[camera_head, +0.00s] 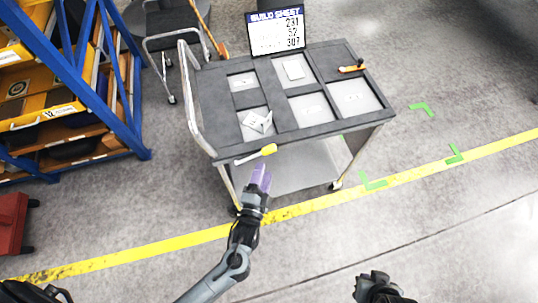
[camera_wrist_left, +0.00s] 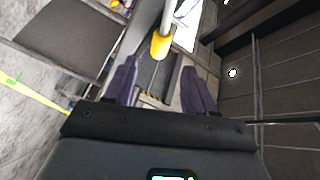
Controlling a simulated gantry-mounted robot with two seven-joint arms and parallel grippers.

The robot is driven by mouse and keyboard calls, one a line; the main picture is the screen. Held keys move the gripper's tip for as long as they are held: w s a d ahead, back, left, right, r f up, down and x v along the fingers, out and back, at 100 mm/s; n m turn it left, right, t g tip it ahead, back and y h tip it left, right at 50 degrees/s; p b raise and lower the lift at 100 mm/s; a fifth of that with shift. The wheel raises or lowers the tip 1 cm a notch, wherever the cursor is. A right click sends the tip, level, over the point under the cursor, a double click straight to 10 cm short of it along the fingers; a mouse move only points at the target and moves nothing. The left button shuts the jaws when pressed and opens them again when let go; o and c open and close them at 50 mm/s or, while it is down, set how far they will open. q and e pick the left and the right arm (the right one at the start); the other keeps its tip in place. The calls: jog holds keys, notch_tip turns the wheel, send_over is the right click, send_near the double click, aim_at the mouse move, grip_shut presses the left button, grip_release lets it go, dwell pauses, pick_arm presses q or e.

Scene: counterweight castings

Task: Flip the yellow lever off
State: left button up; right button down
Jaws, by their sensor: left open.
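The yellow lever (camera_head: 268,149) sticks out at the front edge of the grey cart, a pale rod with a yellow end. In the left wrist view its yellow end (camera_wrist_left: 160,46) hangs ahead of the fingers, roughly between the lines of the two tips. My left gripper (camera_head: 261,175), with purple fingers, is just in front of and below the lever end in the head view. Its fingers (camera_wrist_left: 158,75) stand apart with nothing between them. My right gripper (camera_head: 374,284) is low at the bottom right, far from the cart; its fingers are unclear.
The cart top (camera_head: 217,96) has several recessed trays, some holding pale pieces. An orange handle (camera_head: 352,68) sits at its right rear and a build sheet screen (camera_head: 277,32) behind. A blue rack (camera_head: 128,135) stands at left. The floor right of the cart is clear.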

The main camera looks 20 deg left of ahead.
aim_at(269, 153)
pick_arm(q)
jog(key=w, duration=0.5)
jog(key=w+a, duration=0.1)
jog(key=w, duration=0.1)
jog(key=shift+w, duration=0.3)
grip_shut()
